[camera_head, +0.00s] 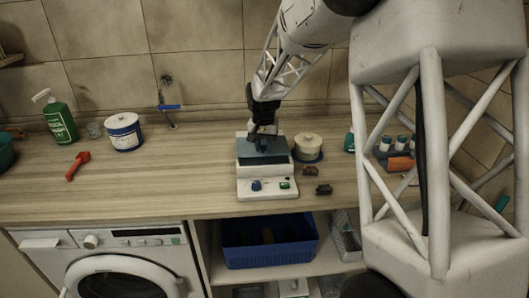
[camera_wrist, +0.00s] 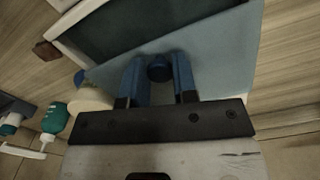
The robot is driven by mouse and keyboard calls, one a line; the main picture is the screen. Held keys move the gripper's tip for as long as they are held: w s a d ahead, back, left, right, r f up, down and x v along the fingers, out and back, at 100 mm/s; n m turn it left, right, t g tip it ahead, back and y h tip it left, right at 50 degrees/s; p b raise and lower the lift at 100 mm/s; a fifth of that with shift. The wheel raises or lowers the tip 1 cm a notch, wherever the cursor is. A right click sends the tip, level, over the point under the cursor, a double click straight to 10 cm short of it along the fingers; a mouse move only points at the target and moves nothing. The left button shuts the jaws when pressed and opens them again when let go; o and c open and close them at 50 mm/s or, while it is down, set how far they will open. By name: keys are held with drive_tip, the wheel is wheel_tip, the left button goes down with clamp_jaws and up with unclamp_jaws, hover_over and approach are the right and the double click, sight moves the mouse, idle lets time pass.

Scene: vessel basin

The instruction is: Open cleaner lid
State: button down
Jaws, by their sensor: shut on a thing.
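The cleaner (camera_head: 267,187) is a white box on the wooden counter, with a blue and a green control on its front. Its blue-grey lid (camera_wrist: 215,58) fills much of the wrist view and sits askew to the box. A dark teal area (camera_wrist: 125,22) shows beyond the lid's edge; in the head view it is a dark band (camera_head: 263,160) at the top of the box. My gripper (camera_head: 263,132) is over the back of the cleaner. In the wrist view its blue fingers (camera_wrist: 158,62) are shut around the lid's dark blue round knob (camera_wrist: 159,71).
A cream round container (camera_head: 307,147) stands close right of the cleaner. Small brown pieces (camera_head: 324,189) lie at its front right. A green pump bottle (camera_head: 60,122), a white tub (camera_head: 123,132) and a red tool (camera_head: 77,165) are at the left.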

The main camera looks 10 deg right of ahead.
drive_tip(key=w, duration=0.4)
drive_tip(key=shift+w, duration=0.35)
drive_tip(key=c, duration=0.9)
unclamp_jaws()
drive_tip(key=shift+r, duration=0.1)
wheel_tip(320, 180, up, 8)
